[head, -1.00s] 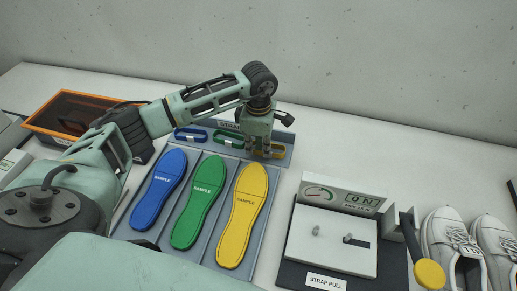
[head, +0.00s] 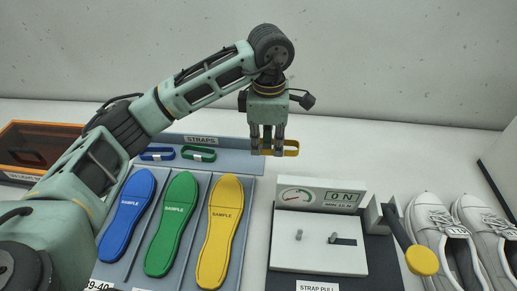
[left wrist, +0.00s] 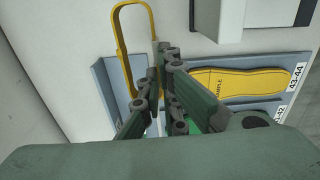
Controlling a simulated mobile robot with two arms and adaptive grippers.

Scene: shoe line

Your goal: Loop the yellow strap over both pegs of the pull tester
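My left gripper (head: 267,152) is shut on the yellow strap (head: 292,148), a closed loop, and holds it above the right end of the strap tray (head: 230,161). In the left wrist view the strap (left wrist: 121,42) stands out to one side of the fingers (left wrist: 152,88), with part of it hidden behind them. The pull tester (head: 285,258) is to the right and nearer. Its white plate carries two short upright pegs, a left peg (head: 299,235) and a right peg (head: 333,238) beside a dark slot. Both pegs are bare. My right gripper is not in view.
A blue strap (head: 157,154) and a green strap (head: 198,153) lie in the tray. Blue (head: 125,217), green (head: 170,225) and yellow (head: 219,235) sample insoles lie in front. A gauge panel (head: 320,196) stands behind the pegs. A yellow-ended lever (head: 421,260) and white shoes (head: 433,235) are at right.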

